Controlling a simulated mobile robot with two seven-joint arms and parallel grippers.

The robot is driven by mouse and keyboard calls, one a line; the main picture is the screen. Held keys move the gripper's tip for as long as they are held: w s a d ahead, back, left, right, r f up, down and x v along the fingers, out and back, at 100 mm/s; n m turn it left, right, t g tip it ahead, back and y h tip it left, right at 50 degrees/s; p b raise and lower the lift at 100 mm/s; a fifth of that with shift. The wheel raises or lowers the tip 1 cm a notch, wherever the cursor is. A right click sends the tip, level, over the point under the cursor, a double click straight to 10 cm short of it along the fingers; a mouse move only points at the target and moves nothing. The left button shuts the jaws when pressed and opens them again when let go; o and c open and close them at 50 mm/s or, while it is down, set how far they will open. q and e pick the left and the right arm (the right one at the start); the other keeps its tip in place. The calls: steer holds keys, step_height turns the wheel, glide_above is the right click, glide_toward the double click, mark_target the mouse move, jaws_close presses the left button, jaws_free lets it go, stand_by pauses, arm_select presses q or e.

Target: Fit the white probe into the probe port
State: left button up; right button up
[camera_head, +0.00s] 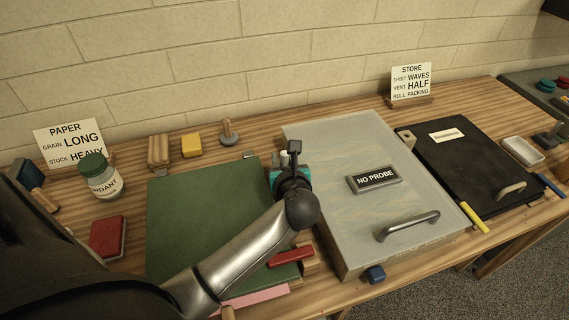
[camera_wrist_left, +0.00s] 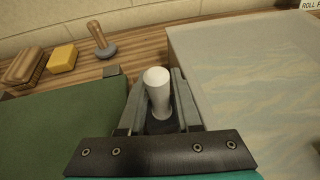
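The white probe (camera_wrist_left: 158,92) stands between the two fingers of my left gripper (camera_wrist_left: 160,85) in the left wrist view, with a finger against each side. A small white part of it (camera_head: 284,157) shows in the head view. My left gripper (camera_head: 290,160) is over the gap between the green board and the pale tray, near the tray's left edge. The pale marbling tray (camera_head: 340,245) bears a sign reading NO PROBE (camera_head: 374,178). I cannot make out the probe port; the gripper and arm may hide it. My right gripper is not in view.
A yellow block (camera_head: 191,145) and a knobbed stamp (camera_head: 228,132) stand behind. A black-covered tray (camera_head: 455,165) is at right. A handle (camera_head: 408,226) rises from the pale tray.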

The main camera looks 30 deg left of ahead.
arm_select(q)
steer(key=shift+w+a+f, duration=0.15)
steer(key=shift+w+a, duration=0.05)
steer(key=shift+w, duration=0.05)
jaws_close()
stand_by(0.5)
